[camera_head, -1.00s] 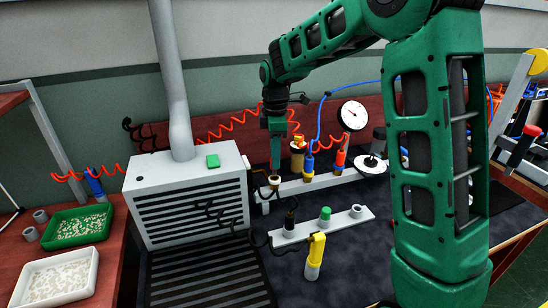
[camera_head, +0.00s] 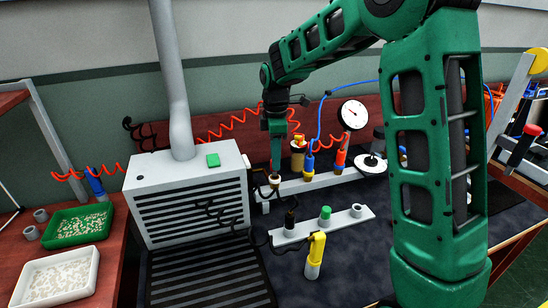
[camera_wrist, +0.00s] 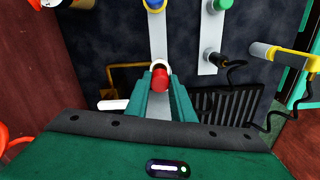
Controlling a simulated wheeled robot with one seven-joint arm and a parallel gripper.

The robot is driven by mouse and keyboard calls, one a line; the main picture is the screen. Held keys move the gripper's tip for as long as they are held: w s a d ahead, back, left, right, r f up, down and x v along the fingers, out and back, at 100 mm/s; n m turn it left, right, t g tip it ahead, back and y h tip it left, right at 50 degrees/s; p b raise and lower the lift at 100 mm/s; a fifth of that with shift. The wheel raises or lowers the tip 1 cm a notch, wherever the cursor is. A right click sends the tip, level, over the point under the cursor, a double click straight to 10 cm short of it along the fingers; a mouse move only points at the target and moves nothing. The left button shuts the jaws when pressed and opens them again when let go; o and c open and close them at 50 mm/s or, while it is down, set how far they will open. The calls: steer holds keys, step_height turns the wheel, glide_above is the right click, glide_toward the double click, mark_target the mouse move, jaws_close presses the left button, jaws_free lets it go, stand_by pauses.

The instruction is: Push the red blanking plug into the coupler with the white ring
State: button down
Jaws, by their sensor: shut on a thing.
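The red blanking plug (camera_wrist: 160,80) is between the two green fingers of my gripper (camera_wrist: 162,90) in the wrist view, and the jaws are shut on it. The coupler with the white ring (camera_wrist: 158,64) shows directly behind the plug; the plug and the fingers cover most of it. In the head view my gripper (camera_head: 276,165) points down over this coupler (camera_head: 274,182) at the left end of the rear rail. I cannot tell how far the plug sits inside the coupler.
The rear rail (camera_head: 325,181) carries other couplers with blue and orange fittings. A front rail (camera_head: 322,225) holds a green plug (camera_head: 325,213) and a black-cabled connector. A grey vented box (camera_head: 188,195) is close on the left.

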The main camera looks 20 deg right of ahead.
steer(key=shift+f, duration=1.45)
steer(key=c, duration=1.4)
jaws_free()
steer(key=shift+c, duration=0.2)
step_height(320, 180, up, 10)
steer(key=shift+r, duration=0.3)
